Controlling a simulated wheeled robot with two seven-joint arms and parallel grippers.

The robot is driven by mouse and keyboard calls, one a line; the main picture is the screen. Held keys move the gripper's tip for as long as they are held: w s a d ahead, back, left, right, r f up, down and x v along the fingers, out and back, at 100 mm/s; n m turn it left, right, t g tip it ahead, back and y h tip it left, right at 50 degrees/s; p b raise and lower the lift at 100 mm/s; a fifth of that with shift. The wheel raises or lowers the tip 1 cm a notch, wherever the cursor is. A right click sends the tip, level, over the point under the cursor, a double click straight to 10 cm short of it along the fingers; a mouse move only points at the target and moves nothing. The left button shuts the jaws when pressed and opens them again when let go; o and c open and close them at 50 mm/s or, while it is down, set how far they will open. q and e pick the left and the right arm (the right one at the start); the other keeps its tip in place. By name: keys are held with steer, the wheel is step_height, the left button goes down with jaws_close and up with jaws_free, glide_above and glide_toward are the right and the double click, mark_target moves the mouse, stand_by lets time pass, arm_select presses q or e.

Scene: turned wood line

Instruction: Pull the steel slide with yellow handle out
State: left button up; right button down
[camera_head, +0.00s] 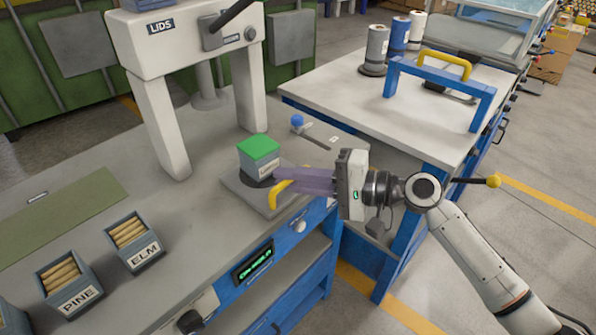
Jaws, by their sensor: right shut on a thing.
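My right gripper (280,182) reaches in from the right with purple fingers and is shut on the yellow handle, whose upper end is partly hidden by the fingers. A grey-blue box with a green top (259,149) stands on the slide, just left of the fingertips. My left gripper is not in view.
The white machine marked LIDS (160,28) straddles the bench behind the slide. Boxes marked ELM (143,257) and PINE (80,299) stand at the left. A blue-knobbed lever (297,121) is behind the gripper. A blue-framed table (350,100) stands at the right.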

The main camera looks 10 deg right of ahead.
steer(key=shift+s+d+f, duration=0.1)
steer(key=c, duration=1.8)
jaws_free()
steer(key=shift+s+d, duration=0.1)
steer(key=shift+b+v, duration=0.65)
steer(key=shift+v, duration=4.55)
